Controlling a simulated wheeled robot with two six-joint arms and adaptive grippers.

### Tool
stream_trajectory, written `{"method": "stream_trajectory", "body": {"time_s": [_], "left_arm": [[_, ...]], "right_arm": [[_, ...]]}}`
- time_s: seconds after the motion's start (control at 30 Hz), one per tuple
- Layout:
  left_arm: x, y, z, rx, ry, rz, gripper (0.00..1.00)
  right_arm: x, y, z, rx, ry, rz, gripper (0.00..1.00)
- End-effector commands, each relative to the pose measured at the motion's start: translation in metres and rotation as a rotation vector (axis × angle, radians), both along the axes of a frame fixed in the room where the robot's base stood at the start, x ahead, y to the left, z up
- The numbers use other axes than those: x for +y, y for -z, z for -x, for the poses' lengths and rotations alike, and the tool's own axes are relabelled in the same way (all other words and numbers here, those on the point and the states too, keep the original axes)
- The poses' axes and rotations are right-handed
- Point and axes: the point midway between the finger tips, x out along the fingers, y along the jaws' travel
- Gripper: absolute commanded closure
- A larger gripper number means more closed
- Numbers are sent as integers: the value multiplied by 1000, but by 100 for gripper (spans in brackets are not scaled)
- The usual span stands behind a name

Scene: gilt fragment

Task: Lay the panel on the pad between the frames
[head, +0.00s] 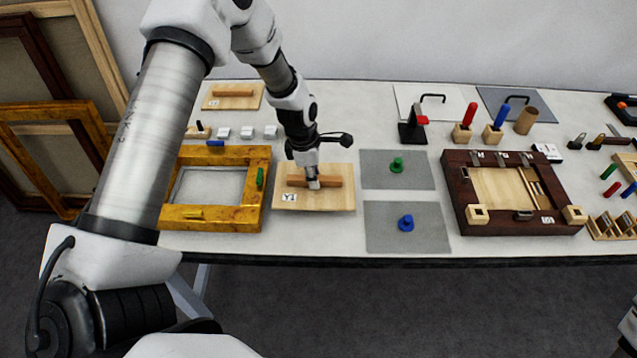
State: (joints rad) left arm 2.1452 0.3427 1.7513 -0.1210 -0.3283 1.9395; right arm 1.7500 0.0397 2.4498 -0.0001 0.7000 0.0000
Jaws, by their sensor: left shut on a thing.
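A light wood panel (338,202) with a brown bar handle (333,181) and a small white label lies flat, or nearly so, right of the gilt frame (208,218). My left gripper (313,183) is over the panel's middle, shut on the bar handle. Whether the panel touches what is below it is unclear. Right of it are two grey pads, the rear one (374,176) bearing a green knob and the front one (385,238) a blue knob. A dark brown frame (463,208) with a light wood inside lies further right. My right gripper is not in view.
A second panel with a handle (232,96) lies at the back left. Several small white blocks (247,132) sit behind the gilt frame. A black and red tool (412,132) and red and blue handled tools stand behind the dark frame. Large frames lean at far left.

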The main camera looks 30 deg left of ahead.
Motion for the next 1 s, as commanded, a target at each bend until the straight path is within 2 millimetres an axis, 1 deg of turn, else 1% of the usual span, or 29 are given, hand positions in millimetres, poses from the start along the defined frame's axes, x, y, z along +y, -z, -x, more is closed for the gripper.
{"method": "stream_trajectory", "body": {"time_s": [0.1, 0.2, 0.5, 0.53, 0.57, 0.6, 0.87, 0.97, 1.0], "left_arm": [[0, 21, 1, 3, -1, -1, 100], [0, 34, 1, 2, -2, 0, 100], [0, 37, 0, 0, 0, 0, 100], [0, 37, 0, 0, 0, 0, 71], [0, 36, 0, 0, 0, 0, 60], [0, 36, 0, 0, 0, 0, 53], [0, 36, 0, 0, -1, 0, 53], [0, 30, 0, 0, -2, 1, 53], [1, 25, 0, -2, -1, 1, 53]], "right_arm": [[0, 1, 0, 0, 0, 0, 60], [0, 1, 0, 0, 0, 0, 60], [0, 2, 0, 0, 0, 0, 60], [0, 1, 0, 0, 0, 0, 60], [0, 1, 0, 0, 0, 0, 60], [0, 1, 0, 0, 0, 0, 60], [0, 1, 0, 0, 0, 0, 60], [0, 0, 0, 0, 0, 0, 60], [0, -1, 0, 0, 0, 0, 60]]}}
